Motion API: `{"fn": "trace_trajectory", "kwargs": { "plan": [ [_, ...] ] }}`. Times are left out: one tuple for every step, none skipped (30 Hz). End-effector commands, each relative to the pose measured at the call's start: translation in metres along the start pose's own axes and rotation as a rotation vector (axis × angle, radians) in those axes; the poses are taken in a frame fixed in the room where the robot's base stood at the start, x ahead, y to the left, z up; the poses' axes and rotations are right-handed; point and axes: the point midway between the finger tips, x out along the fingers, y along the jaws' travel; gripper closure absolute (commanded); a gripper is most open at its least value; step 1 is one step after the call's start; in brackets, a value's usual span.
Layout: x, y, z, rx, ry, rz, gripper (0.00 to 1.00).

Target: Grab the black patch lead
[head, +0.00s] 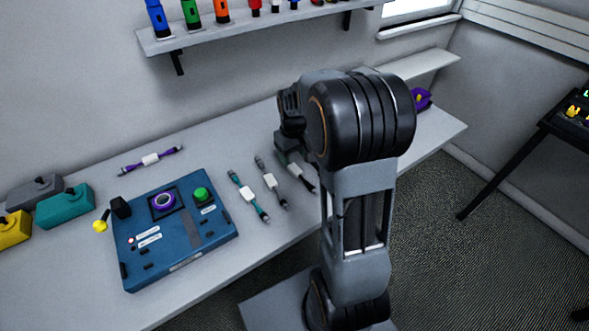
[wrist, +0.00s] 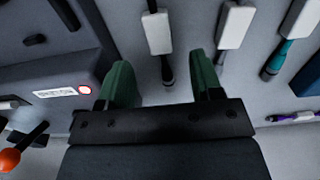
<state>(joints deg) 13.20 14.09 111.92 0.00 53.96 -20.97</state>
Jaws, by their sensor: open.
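The black patch lead (wrist: 166,68) with a white label sleeve lies on the table; in the wrist view its near end reaches down between the fingers of my gripper (wrist: 161,64). My gripper is open, with its green fingers on either side of the lead and not closed on it. In the head view the black lead (head: 309,186) shows only partly beside my arm, which hides my fingers. A grey lead (wrist: 223,58) and a teal lead (wrist: 272,66) lie to the right in the wrist view.
In the head view, the grey lead (head: 279,197) and teal lead (head: 236,180) lie near the blue control box (head: 190,258). A purple lead (head: 132,168) lies behind that box. Teal, grey and yellow blocks stand at the left. A shelf (head: 240,34) runs along the wall.

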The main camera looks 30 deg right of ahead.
Motion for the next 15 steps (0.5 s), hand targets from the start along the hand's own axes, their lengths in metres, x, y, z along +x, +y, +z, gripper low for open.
{"fn": "trace_trajectory", "kwargs": {
  "plan": [
    [0.003, 0.0, 0.0, 0.0, -0.002, -0.001, 0.4],
    [0.005, 0.0, 0.001, 0.0, -0.003, -0.001, 0.4],
    [0.01, 0.0, 0.001, 0.0, -0.004, -0.002, 0.4],
    [0.014, 0.0, 0.001, 0.0, -0.004, -0.002, 0.4],
    [0.018, 0.0, 0.001, 0.0, -0.005, -0.002, 0.4],
    [0.024, 0.0, 0.001, 0.0, -0.005, -0.002, 0.4],
    [0.028, 0.001, 0.001, 0.0, -0.004, -0.002, 0.4],
    [0.032, 0.001, 0.001, 0.001, -0.004, -0.002, 0.4],
    [0.038, 0.001, 0.001, 0.0, -0.004, -0.002, 0.4],
    [0.041, 0.001, 0.001, 0.0, -0.004, -0.002, 0.4],
    [0.044, 0.001, 0.001, 0.0, -0.003, -0.001, 0.4],
    [0.047, 0.001, 0.001, 0.0, -0.002, -0.001, 0.4],
    [0.049, 0.001, 0.001, 0.0, -0.002, -0.001, 0.4],
    [0.05, 0.001, 0.001, 0.0, -0.002, -0.001, 0.4],
    [0.051, 0.001, 0.001, 0.0, -0.002, -0.001, 0.4]
  ]
}}
